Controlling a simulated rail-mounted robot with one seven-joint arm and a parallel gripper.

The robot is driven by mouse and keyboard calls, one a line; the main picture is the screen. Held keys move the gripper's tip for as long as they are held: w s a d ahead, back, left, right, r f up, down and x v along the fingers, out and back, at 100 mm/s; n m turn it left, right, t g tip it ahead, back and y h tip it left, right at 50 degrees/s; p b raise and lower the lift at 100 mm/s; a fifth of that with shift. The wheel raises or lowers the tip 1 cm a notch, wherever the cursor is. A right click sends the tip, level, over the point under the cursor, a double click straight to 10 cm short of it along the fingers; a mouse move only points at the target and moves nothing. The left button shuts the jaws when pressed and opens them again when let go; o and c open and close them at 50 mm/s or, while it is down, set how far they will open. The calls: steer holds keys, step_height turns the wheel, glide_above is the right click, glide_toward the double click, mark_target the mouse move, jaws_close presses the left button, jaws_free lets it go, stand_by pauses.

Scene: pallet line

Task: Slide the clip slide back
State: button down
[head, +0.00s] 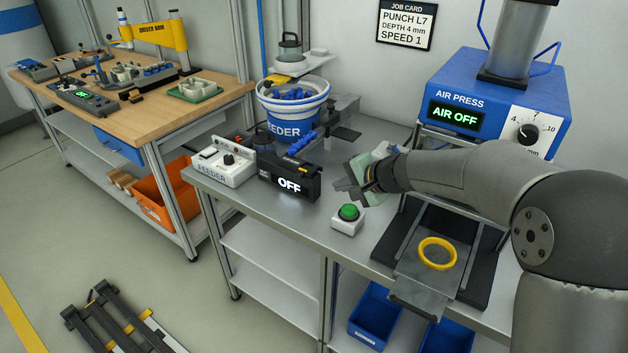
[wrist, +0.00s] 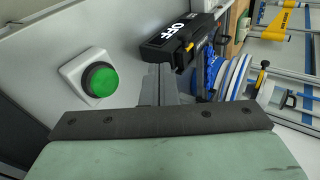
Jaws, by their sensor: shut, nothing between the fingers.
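A grey sliding plate (head: 412,278) sticks out at the front of the air press, with a dark front edge. A yellow ring (head: 437,253) sits on it. I take this plate for the clip slide, but no label shows that. My gripper (head: 345,190) is shut and empty, above the bench to the left of the plate and apart from it. It hangs just behind the green button (head: 348,212). In the wrist view my fingers (wrist: 158,82) are together near the black OFF box, and the green button (wrist: 99,80) is to their left. The plate is out of the wrist view.
The blue air press (head: 500,100) reads AIR OFF. The black OFF box (head: 289,178), white feeder control box (head: 222,162) and feeder bowl (head: 292,105) stand on the bench's left side. Blue bins (head: 375,315) are below. My arm crosses in front of the press.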

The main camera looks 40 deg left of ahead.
steer(key=a+r+p+x, duration=0.1)
steer(key=p+x, duration=0.3)
steer(key=x, duration=0.7)
steer(key=shift+w+a+r, duration=0.2)
steer(key=shift+a+r, duration=0.25)
steer(key=shift+a, duration=0.15)
